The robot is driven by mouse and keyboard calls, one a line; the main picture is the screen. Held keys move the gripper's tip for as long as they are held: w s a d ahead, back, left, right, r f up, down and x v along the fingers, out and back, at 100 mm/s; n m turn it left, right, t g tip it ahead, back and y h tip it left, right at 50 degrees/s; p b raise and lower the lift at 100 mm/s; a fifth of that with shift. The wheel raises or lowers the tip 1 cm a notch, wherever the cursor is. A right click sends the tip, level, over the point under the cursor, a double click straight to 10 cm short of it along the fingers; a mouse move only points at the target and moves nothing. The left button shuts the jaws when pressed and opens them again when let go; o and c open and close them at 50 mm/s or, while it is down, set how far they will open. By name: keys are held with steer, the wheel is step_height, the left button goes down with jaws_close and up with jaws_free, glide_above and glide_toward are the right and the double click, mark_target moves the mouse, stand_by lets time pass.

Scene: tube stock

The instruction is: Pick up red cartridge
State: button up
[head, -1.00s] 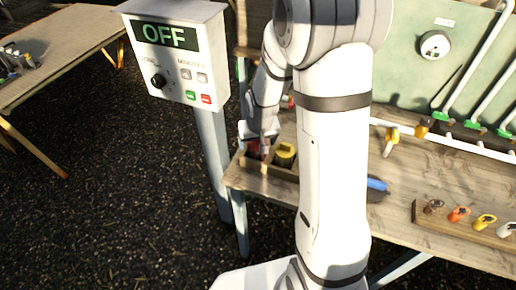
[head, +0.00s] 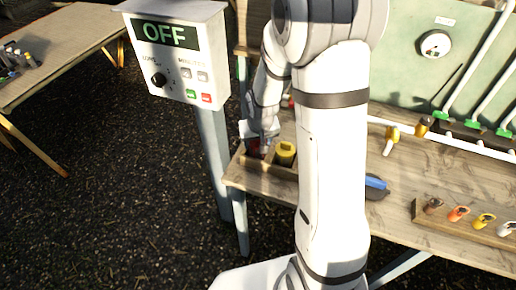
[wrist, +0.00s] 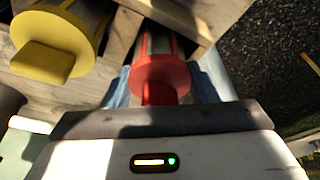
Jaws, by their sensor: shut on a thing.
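The red cartridge (wrist: 162,75) is in the middle of the wrist view, between the fingers of my gripper (wrist: 160,98), which is shut on its red end. Its metal body runs into a wooden rack. In the head view the red cartridge (head: 255,147) shows as a dark red patch at the left end of the rack, partly hidden by my gripper (head: 261,138). I cannot tell whether it is lifted.
A yellow cartridge (wrist: 58,42) stands beside it in the wooden rack (wrist: 118,32); it also shows in the head view (head: 285,153). A control box (head: 178,60) reading OFF stands on a post at the left. A blue-and-black object (head: 376,187) lies right of my arm.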

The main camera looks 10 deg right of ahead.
step_height(320, 180, up, 10)
steer(key=shift+b, duration=0.6)
step_height(320, 180, up, 5)
steer(key=p, duration=0.3)
stand_by(0.8)
